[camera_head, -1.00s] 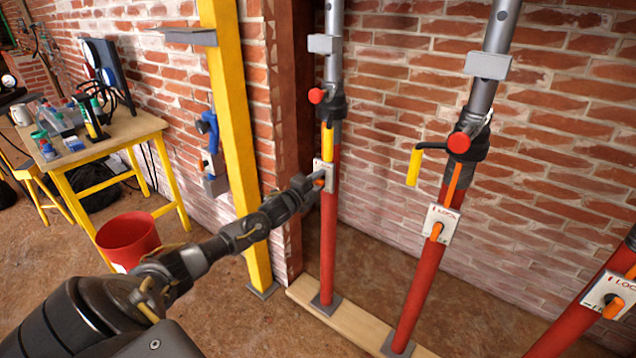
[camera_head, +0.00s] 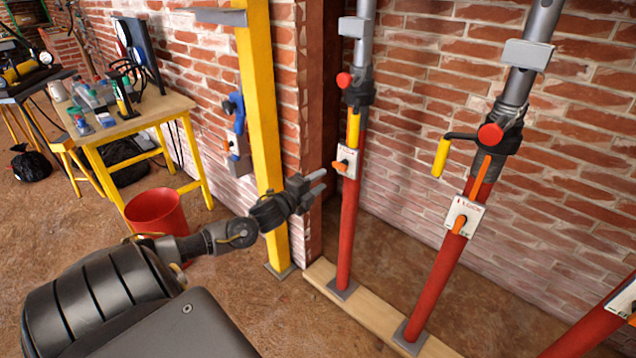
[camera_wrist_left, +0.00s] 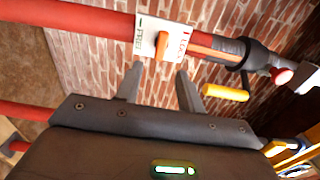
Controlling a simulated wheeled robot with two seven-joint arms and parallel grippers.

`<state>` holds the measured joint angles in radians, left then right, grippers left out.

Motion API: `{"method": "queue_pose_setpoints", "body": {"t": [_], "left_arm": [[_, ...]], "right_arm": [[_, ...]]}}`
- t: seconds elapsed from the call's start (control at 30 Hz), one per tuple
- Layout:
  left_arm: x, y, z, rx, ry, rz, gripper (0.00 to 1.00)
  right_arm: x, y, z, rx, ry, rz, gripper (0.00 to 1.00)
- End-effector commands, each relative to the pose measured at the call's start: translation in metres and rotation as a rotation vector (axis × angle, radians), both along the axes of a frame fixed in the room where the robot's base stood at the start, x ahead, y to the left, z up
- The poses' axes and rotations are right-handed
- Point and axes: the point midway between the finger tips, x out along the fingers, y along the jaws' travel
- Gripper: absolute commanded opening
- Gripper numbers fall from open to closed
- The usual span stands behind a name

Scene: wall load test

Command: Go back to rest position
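My left gripper (camera_head: 318,182) is open and empty, just left of the left red prop (camera_head: 346,230) and apart from its white lock plate (camera_head: 346,160). The orange lever (camera_head: 340,166) on that plate sticks out toward the left. In the left wrist view, the two fingers (camera_wrist_left: 160,86) stand apart, with nothing between them. A lock plate (camera_wrist_left: 165,40) marked FREE and LOCK, with an orange lever (camera_wrist_left: 163,47), lies beyond the fingertips. My right gripper is not in view.
A yellow post (camera_head: 262,120) stands behind my left arm. A red bucket (camera_head: 157,212) and a yellow-legged table (camera_head: 160,108) with bottles are at the left. A third red prop (camera_head: 590,330) is at the right edge. The props stand on a wooden plank (camera_head: 375,318).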

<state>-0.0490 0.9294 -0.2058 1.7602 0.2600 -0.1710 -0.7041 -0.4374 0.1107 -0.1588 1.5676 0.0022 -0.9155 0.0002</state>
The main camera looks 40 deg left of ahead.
Motion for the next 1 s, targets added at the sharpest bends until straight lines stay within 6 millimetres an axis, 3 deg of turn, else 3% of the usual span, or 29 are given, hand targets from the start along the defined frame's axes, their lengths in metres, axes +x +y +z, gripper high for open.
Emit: {"method": "queue_pose_setpoints", "body": {"t": [0.57,0.67,0.77,0.83,1.0], "left_arm": [[-0.001,0.0,0.0,0.0,0.0,0.001,0.38],[-0.002,0.003,-0.008,-0.016,0.016,0.012,0.38],[-0.008,0.012,-0.04,-0.078,0.076,0.054,0.38],[-0.018,0.02,-0.078,-0.152,0.144,0.104,0.38],[-0.071,0.025,-0.2,-0.38,0.362,0.266,0.38]], "right_arm": [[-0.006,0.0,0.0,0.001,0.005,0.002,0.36],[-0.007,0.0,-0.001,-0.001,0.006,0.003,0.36],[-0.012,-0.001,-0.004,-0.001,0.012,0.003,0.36],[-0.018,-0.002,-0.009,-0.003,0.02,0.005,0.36],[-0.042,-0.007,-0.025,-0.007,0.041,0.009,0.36]]}}
